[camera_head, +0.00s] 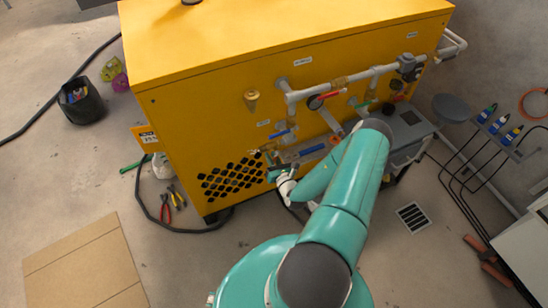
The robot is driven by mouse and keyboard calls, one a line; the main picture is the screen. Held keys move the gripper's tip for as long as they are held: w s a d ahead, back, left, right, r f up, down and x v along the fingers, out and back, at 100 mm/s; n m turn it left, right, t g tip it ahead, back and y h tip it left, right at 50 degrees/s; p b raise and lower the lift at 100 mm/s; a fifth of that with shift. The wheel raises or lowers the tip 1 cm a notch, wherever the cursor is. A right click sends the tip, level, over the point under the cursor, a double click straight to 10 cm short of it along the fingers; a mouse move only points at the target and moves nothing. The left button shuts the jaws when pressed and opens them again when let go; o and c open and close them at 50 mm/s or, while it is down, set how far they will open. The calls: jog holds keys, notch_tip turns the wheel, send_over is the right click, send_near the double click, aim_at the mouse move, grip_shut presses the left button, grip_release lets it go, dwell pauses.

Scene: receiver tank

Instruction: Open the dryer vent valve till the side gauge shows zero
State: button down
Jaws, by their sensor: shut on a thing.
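My gripper (274,172) is at the lower front of the yellow machine (200,105), at the end of my teal arm. It is shut on a small fitting (268,157), seemingly the dryer vent valve, beside the lower pipework. The fitting's handle and its angle are too small to make out. A blue lever (281,133) sits just above, and a second blue lever (313,150) is to the right. A round dark part (315,102), possibly a gauge, is on the pipes higher up; no reading can be made out. My arm hides part of the lower right pipework.
White pipes (330,88) with red levers run across the machine's front. A black bucket (80,101), pliers (170,201) and a cardboard sheet (85,265) are on the floor at left. A black hose crosses the floor. A floor drain (413,216) is at right.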

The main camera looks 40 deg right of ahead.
jog(key=shift+w+a+r+m, duration=0.1)
jog(key=shift+a+r+m, duration=0.2)
jog(key=shift+m, duration=0.65)
jog(key=shift+w+a+r+m, duration=0.15)
jog(key=shift+a+m, duration=0.25)
jog(key=shift+m, duration=0.5)
jog(key=shift+w+a+r+m, duration=0.1)
jog(key=shift+a+r+m, duration=0.2)
jog(key=shift+m, duration=0.65)
jog(key=shift+f, duration=0.1)
jog(key=c, duration=1.4)
grip_release()
jog(key=shift+a, duration=0.1)
